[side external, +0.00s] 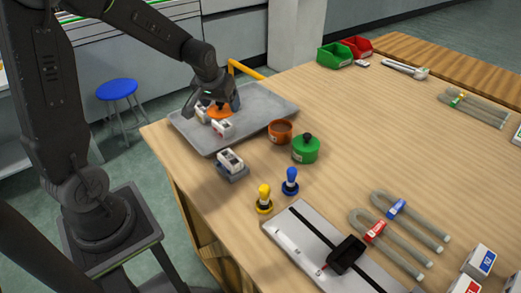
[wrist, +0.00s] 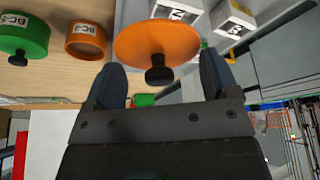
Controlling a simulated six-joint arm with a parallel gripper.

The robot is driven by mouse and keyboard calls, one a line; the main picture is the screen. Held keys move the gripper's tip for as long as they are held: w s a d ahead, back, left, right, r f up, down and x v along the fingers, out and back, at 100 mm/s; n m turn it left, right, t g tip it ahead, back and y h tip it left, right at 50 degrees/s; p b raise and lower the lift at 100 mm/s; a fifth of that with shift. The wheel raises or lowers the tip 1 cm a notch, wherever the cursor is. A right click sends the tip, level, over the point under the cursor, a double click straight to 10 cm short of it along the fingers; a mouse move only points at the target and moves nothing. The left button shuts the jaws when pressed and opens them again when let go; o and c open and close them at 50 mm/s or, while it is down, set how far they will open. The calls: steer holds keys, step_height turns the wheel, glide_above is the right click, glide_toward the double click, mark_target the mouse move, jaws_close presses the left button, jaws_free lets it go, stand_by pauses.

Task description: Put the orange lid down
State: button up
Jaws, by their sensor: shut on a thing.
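The orange lid (side external: 219,112) is a round disc with a black knob. My gripper (side external: 213,104) is shut on it, with one finger on each side, over the grey tray (side external: 265,100). I cannot tell whether the lid touches the tray. In the wrist view the lid (wrist: 150,42) shows large in front of the fingers of my gripper (wrist: 162,72), its black knob between them. The orange pot (side external: 280,132) stands open on the table at the tray's right edge; it also shows in the wrist view (wrist: 87,42).
Two small white blocks (side external: 222,128) sit in the tray close to the lid. A green lidded pot (side external: 306,150) stands beside the orange pot. A white block on a grey base (side external: 231,163) and yellow (side external: 264,198) and blue (side external: 290,181) knobbed tools stand nearer. The tray's right part is clear.

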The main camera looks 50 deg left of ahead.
glide_above(263, 148)
steer(key=s, duration=0.1)
steer(key=f, duration=0.7)
steer(key=shift+s+d, duration=0.2)
steer(key=shift+d+f, duration=0.1)
steer(key=shift+f, duration=1.95)
steer(key=o, duration=0.8)
steer(key=shift+f, duration=0.1)
